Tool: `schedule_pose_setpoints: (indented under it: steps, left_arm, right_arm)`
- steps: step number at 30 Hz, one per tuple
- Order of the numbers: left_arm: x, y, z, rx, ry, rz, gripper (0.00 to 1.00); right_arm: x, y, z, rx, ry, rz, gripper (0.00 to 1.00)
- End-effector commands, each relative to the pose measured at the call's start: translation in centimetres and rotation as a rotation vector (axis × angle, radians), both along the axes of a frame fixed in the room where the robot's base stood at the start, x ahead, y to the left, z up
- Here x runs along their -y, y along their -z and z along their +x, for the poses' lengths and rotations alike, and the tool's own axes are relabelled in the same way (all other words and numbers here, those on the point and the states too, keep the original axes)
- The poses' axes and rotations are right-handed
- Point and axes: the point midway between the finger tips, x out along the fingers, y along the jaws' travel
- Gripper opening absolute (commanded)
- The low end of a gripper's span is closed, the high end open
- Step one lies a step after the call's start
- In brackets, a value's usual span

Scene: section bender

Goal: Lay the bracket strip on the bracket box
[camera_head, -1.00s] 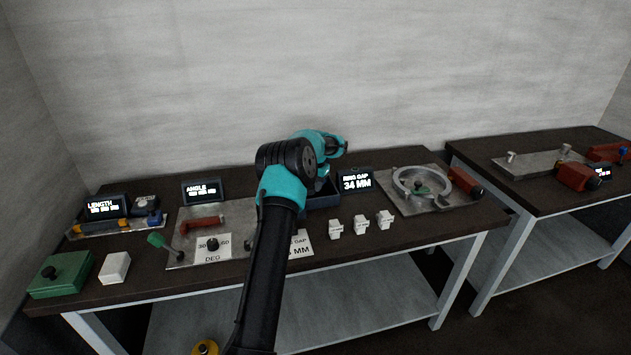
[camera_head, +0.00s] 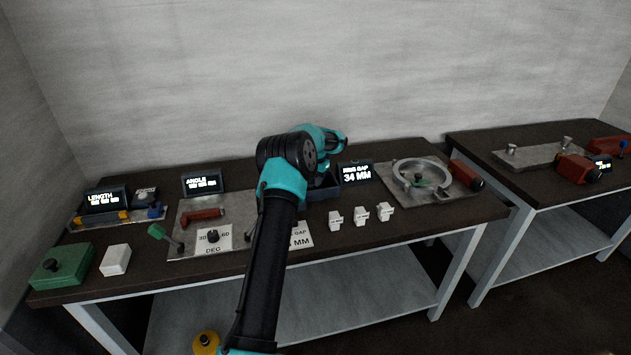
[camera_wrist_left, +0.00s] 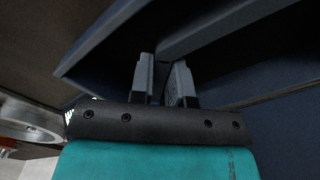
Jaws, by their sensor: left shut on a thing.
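My left arm reaches up across the bench, with its left gripper (camera_head: 337,143) above and behind a dark blue open box (camera_head: 321,203), which I take as the bracket box. In the left wrist view, the left gripper (camera_wrist_left: 163,82) has two grey fingers a narrow gap apart, shut on a thin piece that hardly shows; I take it as the bracket strip. The box's blue wall (camera_wrist_left: 100,43) lies just beyond the fingertips. A grey-blue bar runs up right from the fingers; I cannot tell whether it is strip or box. My right gripper is out of view.
A ring fixture (camera_head: 420,175) and the ring gap display (camera_head: 356,174) stand right of the box. Several small white blocks (camera_head: 360,213) line the front. Left are the angle plate (camera_head: 190,240), a green box (camera_head: 62,268) and a white block (camera_head: 115,260). A second table stands right.

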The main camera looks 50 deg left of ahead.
Motion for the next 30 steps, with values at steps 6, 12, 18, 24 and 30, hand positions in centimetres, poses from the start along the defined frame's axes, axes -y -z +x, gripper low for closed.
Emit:
schedule_pose_setpoints:
  steps: [6,12,18,24,30]
  left_arm:
    - [-0.01,-0.02,0.01,0.001,0.000,0.000,0.00]
    - [-0.01,0.31,0.01,0.000,0.000,0.000,0.00]
    - [-0.02,0.57,0.02,0.001,0.000,0.000,0.00]
    - [-0.02,0.57,0.00,0.001,0.000,0.000,0.00]
    - [-0.01,0.57,0.01,0.001,0.000,0.000,0.00]
  right_arm:
    - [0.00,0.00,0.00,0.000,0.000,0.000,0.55]
    - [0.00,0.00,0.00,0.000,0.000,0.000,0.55]
    - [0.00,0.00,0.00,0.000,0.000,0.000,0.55]
    - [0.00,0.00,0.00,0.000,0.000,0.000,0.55]
    - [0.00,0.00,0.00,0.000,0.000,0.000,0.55]
